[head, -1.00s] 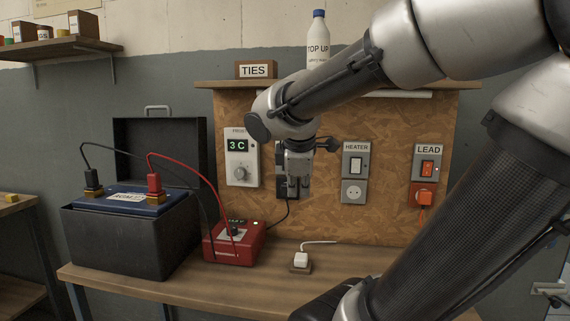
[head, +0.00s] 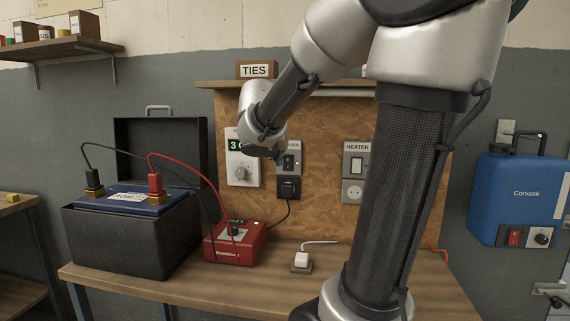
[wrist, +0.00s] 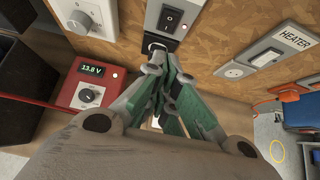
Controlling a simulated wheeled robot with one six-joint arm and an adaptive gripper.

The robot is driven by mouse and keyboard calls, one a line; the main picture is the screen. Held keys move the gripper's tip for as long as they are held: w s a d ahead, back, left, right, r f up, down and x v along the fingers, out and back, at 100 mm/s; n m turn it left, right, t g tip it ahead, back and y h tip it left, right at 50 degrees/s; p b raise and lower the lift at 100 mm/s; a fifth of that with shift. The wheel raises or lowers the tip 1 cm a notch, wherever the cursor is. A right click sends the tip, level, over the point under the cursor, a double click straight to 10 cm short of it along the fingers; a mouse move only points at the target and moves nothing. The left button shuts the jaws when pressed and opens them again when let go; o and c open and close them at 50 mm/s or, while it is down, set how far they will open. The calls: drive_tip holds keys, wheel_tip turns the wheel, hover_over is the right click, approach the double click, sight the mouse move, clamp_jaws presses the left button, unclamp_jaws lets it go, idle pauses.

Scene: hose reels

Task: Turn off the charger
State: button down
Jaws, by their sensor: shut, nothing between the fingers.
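The charger is a red box (head: 235,243) on the bench, with cables running to a battery. In the wrist view the charger (wrist: 88,86) displays 13.8 V. On the board, a grey switch plate (head: 289,164) with a partly hidden label ending in "GER" sits above a black plug (head: 288,188) whose cord runs down towards the charger. In the wrist view its black rocker switch (wrist: 171,19) is just beyond my gripper (wrist: 160,62). My gripper is shut and empty, fingertips over the plug area below the switch; contact cannot be told. My wrist hides the fingers in the head view.
A frost dial plate (head: 241,165) is left of the charger switch, a HEATER switch (head: 355,163) right of it. A battery (head: 127,202) in an open black case stands left. A small white plug (head: 301,259) lies on the bench. A blue Corvask box (head: 520,198) hangs right.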

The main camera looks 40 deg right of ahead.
sight(287, 161)
drive_tip(key=shift+w+d+r+x, duration=0.2)
drive_tip(key=shift+r+x, duration=0.15)
drive_tip(key=shift+x, duration=1.5)
drive_tip(key=shift+w+d+r+x, duration=0.2)
drive_tip(key=shift+r+x, duration=0.15)
drive_tip(key=shift+x, duration=1.5)
drive_tip(key=shift+w+d+r+x, duration=0.1)
drive_tip(key=shift+d+r+x, duration=0.2)
drive_tip(key=shift+x, duration=1.55)
drive_tip(key=shift+w+d+r, duration=0.25)
drive_tip(key=shift+w, duration=0.05)
drive_tip(key=shift+r, duration=0.8)
